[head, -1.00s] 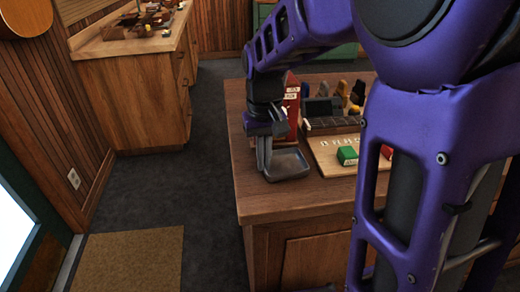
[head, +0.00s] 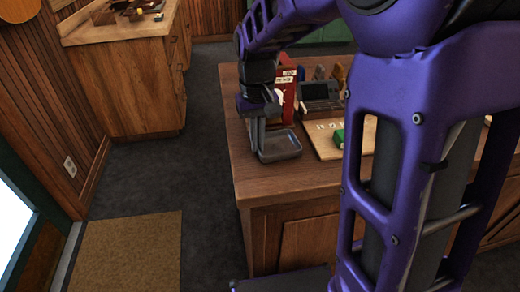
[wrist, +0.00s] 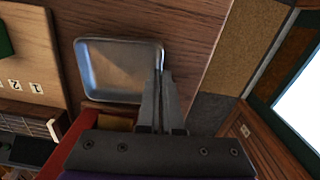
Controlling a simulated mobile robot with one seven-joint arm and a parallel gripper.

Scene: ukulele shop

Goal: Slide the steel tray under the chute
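The steel tray (head: 282,149) is a shallow grey square dish lying on the wooden counter near its left end. It also shows in the wrist view (wrist: 112,68). My gripper (head: 259,142) points down at the tray's left side. In the wrist view, my gripper's fingers (wrist: 160,78) are close together with the tray's rim between them. A tall red box (head: 288,88) with white markings stands just behind the tray, partly hidden by my arm. It looks like the body that carries the chute, but I cannot make out the chute's opening.
The counter (head: 262,182) is bare in front of the tray. Its left edge is close to my gripper.

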